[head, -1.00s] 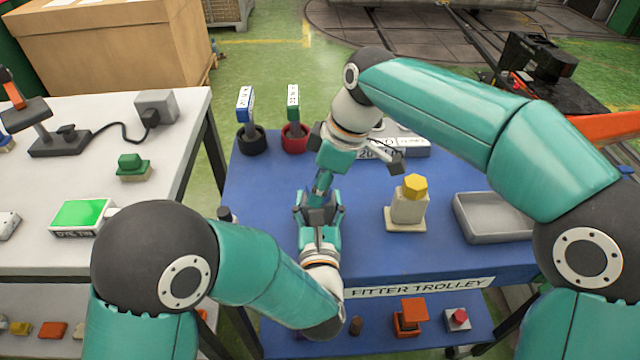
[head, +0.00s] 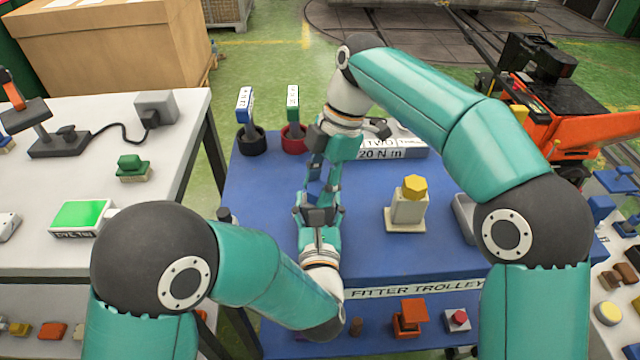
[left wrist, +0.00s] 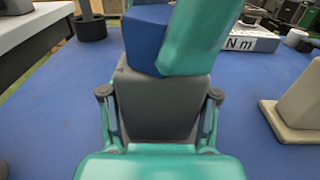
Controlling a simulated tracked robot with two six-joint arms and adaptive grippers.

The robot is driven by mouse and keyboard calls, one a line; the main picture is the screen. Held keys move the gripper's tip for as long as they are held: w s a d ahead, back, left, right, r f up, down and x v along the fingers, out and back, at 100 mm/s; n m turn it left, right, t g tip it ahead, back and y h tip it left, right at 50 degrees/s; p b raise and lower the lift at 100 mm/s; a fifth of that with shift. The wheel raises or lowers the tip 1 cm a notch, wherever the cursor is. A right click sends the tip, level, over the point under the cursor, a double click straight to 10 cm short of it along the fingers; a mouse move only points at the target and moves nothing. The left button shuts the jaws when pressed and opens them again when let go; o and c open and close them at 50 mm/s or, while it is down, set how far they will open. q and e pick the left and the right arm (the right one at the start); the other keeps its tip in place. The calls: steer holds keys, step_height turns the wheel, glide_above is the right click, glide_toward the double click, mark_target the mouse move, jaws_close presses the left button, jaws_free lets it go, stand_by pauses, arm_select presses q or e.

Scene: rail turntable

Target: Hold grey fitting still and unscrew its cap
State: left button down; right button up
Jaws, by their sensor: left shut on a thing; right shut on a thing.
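My left gripper (head: 318,212) is low over the middle left of the blue trolley top, its jaws shut. My right gripper (head: 318,172) comes down from above, right over it, also shut. A dark blue block-like part (left wrist: 147,38), which looks like the cap, shows between the two grippers in the left wrist view, beside a teal finger of my right gripper (left wrist: 195,40). The grey fitting in the left jaws is mostly hidden by the fingers, and I cannot make out its outline or the thread.
A pale fitting with a yellow hexagonal top (head: 408,208) stands on the right. Behind are a black cup (head: 251,142) with a blue tagged piece, a red cup (head: 293,138) with a green one, and a white labelled box (head: 400,150). A grey tray (head: 465,212) is partly hidden.

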steer(key=shift+f+n, duration=0.1)
steer(key=shift+n, duration=0.2)
steer(key=o, duration=1.3)
steer(key=shift+o, duration=0.2)
steer(key=shift+r, duration=2.05)
